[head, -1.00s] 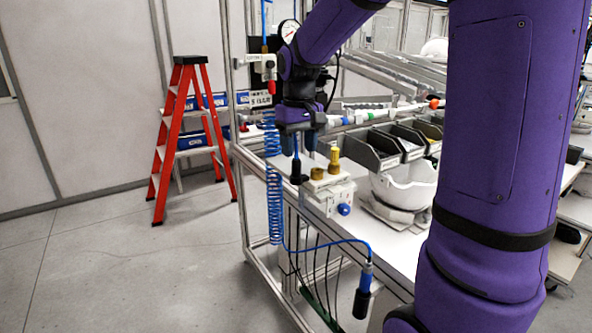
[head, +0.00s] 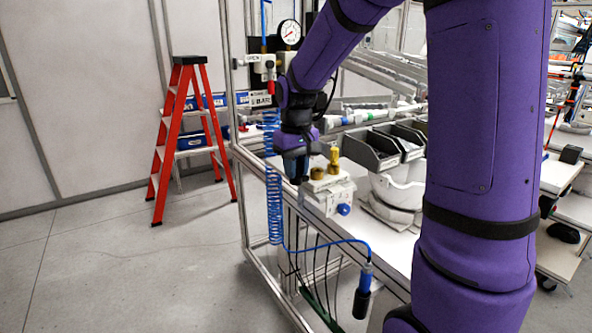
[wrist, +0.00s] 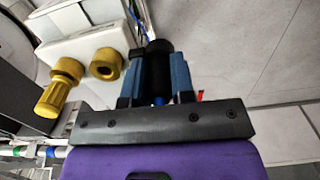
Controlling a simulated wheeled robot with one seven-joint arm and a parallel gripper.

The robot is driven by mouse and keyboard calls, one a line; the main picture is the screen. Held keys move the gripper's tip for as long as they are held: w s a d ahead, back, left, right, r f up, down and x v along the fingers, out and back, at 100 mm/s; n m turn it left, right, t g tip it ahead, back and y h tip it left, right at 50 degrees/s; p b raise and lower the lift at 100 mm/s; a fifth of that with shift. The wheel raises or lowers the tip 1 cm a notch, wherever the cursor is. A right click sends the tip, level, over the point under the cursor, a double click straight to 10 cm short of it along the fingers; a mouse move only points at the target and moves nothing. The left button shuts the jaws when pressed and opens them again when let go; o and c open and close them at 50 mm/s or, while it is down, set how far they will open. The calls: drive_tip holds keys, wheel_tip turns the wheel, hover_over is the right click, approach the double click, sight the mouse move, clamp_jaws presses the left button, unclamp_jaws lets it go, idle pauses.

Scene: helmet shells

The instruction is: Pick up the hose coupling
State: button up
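Two brass-yellow fittings stand on a white block on the bench: a taller one (head: 334,160) and a shorter ring-shaped one (head: 317,173). In the wrist view the taller one (wrist: 60,90) and the ring (wrist: 106,63) lie left of my fingers. My gripper (head: 298,176) points down at the block's left, beside the brass fittings. In the wrist view, a black cylindrical part with a blue stem (wrist: 158,62) stands between my blue fingers, filling most of the gap. Whether they press on it is unclear. I cannot tell which part is the hose coupling.
A coiled blue hose (head: 274,205) hangs at the bench frame, its blue-and-black end piece (head: 364,292) dangling in front. Dark bins (head: 371,150) and a white helmet shell (head: 398,186) stand right of the block. A red stepladder (head: 180,140) is at left; the floor before it is clear.

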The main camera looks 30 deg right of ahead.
clamp_jaws()
drive_tip(key=shift+r, duration=0.1)
drive_tip(key=shift+r, duration=0.55)
wheel_tip(320, 180, up, 2)
drive_tip(key=shift+r, duration=0.1)
drive_tip(key=s+a+r, duration=0.1)
drive_tip(key=s+a, duration=0.2)
drive_tip(key=s, duration=0.4)
drive_tip(key=s+a+r, duration=0.1)
drive_tip(key=s+a, duration=0.3)
drive_tip(key=s, duration=0.3)
drive_tip(key=w+d+r+m, duration=0.2)
drive_tip(key=w+d+r, duration=0.1)
drive_tip(key=w+d, duration=1)
drive_tip(key=shift+w+m, duration=0.3)
drive_tip(key=shift+w, duration=0.2)
drive_tip(key=shift+d+f, duration=0.1)
drive_tip(key=shift+f, duration=0.1)
